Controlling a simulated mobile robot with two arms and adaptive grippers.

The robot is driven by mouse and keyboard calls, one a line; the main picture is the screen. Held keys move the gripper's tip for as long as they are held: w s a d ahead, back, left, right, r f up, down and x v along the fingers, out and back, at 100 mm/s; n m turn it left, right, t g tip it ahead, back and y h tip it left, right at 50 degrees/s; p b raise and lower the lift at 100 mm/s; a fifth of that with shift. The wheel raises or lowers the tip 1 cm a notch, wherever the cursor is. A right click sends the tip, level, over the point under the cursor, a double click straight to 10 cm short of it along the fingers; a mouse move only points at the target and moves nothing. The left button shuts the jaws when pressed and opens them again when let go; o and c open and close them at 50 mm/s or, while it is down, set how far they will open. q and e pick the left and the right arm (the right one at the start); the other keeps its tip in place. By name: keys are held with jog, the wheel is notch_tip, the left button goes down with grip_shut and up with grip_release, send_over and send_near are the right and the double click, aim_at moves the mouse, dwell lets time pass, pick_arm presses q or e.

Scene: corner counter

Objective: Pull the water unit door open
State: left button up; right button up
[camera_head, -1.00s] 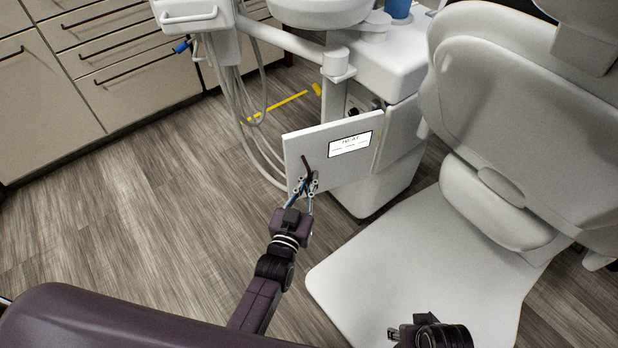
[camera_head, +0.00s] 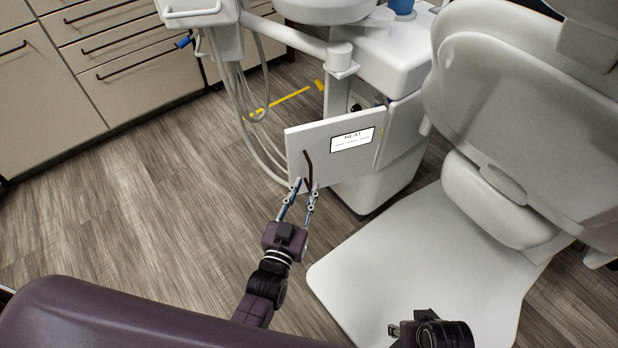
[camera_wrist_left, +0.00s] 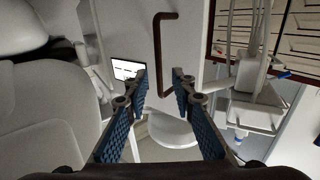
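The water unit door (camera_head: 352,158) is a white panel with a HEAT label. It stands swung out from the white unit (camera_head: 384,172), with a gap behind it. Its dark bar handle (camera_head: 308,170) is near the panel's left edge; it also shows in the left wrist view (camera_wrist_left: 158,52). My left gripper (camera_head: 306,186) is open with its fingers apart, just below the handle in the head view. My right gripper (camera_head: 393,332) shows only partly at the bottom edge.
The pale dental chair (camera_head: 400,265) fills the right side close to the door. Hoses (camera_head: 240,110) hang left of the door. Beige drawers (camera_head: 130,75) stand at the back left. Wood floor (camera_head: 150,210) is free on the left.

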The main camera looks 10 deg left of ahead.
pick_arm(q)
jog(key=s, duration=0.7)
jog(key=shift+s+a, duration=0.15)
jog(key=shift+a, duration=0.3)
